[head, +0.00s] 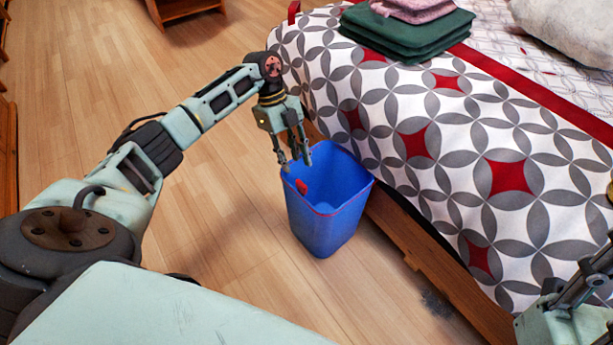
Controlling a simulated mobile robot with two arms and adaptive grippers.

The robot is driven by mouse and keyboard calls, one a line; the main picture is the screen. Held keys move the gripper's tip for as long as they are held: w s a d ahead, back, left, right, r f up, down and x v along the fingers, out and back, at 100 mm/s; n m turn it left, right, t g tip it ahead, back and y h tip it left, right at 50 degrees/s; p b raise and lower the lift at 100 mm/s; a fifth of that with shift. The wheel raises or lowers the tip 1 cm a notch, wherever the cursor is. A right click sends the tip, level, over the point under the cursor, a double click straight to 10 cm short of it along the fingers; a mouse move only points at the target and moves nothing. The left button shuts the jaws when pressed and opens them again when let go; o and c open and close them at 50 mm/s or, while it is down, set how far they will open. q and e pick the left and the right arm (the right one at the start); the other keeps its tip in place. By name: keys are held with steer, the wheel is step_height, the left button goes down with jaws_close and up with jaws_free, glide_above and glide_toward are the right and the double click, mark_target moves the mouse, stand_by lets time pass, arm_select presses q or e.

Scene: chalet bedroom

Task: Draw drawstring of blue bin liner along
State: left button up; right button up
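A blue bin (325,235) with a blue liner stands on the wooden floor against the side of the bed. A thin red drawstring (338,212) runs along its rim, and a small red tab (302,187) shows inside near the left corner. My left gripper (295,163) points down at the bin's back-left rim, just above the red tab. Its fingers are apart with nothing visible between them; I cannot tell whether a fingertip touches the rim. Part of my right arm (570,310) shows at the lower right; its fingertips are not clearly visible.
The bed (450,140), with a grey, white and red patterned cover, fills the right side. Folded green cloths (405,35) and a pink cloth (415,8) lie on it. The floor (225,215) left of the bin is clear. A wooden furniture piece stands at the top.

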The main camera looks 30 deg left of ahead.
mark_target(300, 182)
arm_select(q)
steer(key=b+x, duration=0.3)
steer(key=x, duration=0.4)
steer(key=shift+s+d+f, duration=0.2)
steer(key=shift+d, duration=0.05)
jaws_close()
stand_by(0.3)
